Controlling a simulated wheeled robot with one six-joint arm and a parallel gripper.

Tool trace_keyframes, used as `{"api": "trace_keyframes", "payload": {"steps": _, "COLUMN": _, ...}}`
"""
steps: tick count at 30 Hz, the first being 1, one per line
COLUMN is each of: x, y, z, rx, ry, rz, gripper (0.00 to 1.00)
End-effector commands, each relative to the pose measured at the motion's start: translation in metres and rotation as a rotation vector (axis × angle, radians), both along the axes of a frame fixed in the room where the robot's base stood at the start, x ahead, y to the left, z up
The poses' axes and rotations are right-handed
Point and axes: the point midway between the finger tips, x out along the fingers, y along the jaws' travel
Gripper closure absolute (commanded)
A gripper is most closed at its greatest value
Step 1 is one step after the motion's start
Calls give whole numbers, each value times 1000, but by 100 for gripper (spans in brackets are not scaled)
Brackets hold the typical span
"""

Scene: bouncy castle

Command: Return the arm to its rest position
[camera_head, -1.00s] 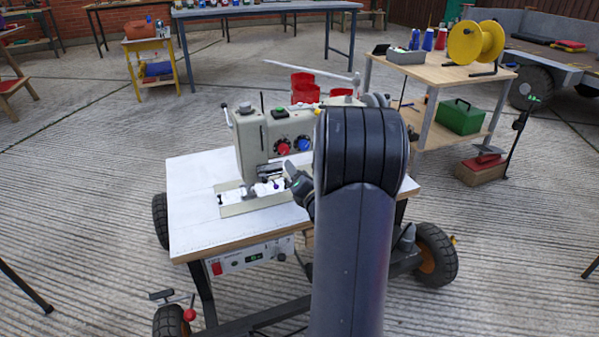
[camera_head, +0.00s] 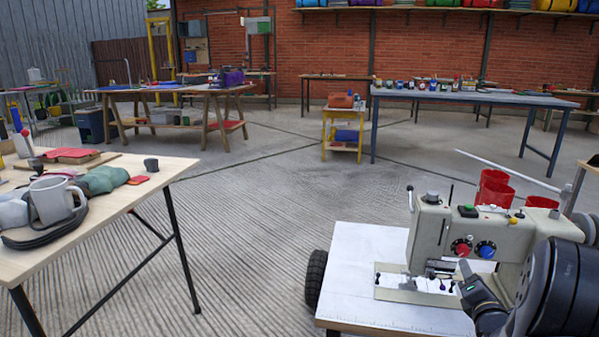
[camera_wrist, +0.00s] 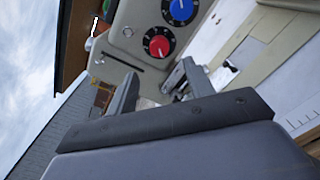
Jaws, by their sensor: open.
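My arm (camera_head: 555,290) shows at the lower right of the head view, bent in front of a cream sewing machine (camera_head: 425,235). My gripper (camera_head: 466,270) is close to the machine's front, by its needle area; its fingertips are hard to make out there. In the wrist view my gripper (camera_wrist: 160,78) has its two grey fingers apart, with nothing visible between them. The machine's red dial (camera_wrist: 158,43) and blue dial (camera_wrist: 181,10) are just beyond the fingers. I cannot tell whether a finger touches the machine.
The machine stands on a white-topped wheeled table (camera_head: 365,255). A wooden table (camera_head: 130,190) with a white mug (camera_head: 55,199) is at the left. Red cups (camera_head: 494,190) stand behind the machine. A yellow stand (camera_head: 343,130) and a long blue table (camera_head: 460,98) are farther back. The concrete between is open.

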Motion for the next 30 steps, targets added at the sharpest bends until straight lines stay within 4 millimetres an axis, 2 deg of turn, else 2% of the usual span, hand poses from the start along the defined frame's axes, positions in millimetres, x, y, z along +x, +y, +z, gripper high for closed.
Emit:
{"api": "trace_keyframes", "payload": {"steps": 3, "x": 22, "y": -5, "z": -2, "rx": -1, "ry": -1, "rz": 3, "gripper": 50}}
{"api": "trace_keyframes", "payload": {"steps": 9, "x": 54, "y": -13, "z": -2, "rx": 0, "ry": -1, "rz": 1, "gripper": 50}}
{"api": "trace_keyframes", "payload": {"steps": 15, "x": 73, "y": -19, "z": -1, "rx": 1, "ry": 0, "rz": 0, "gripper": 50}}
{"api": "trace_keyframes", "payload": {"steps": 30, "x": 75, "y": -20, "z": 0, "rx": 26, "ry": -7, "rz": 0, "gripper": 50}}
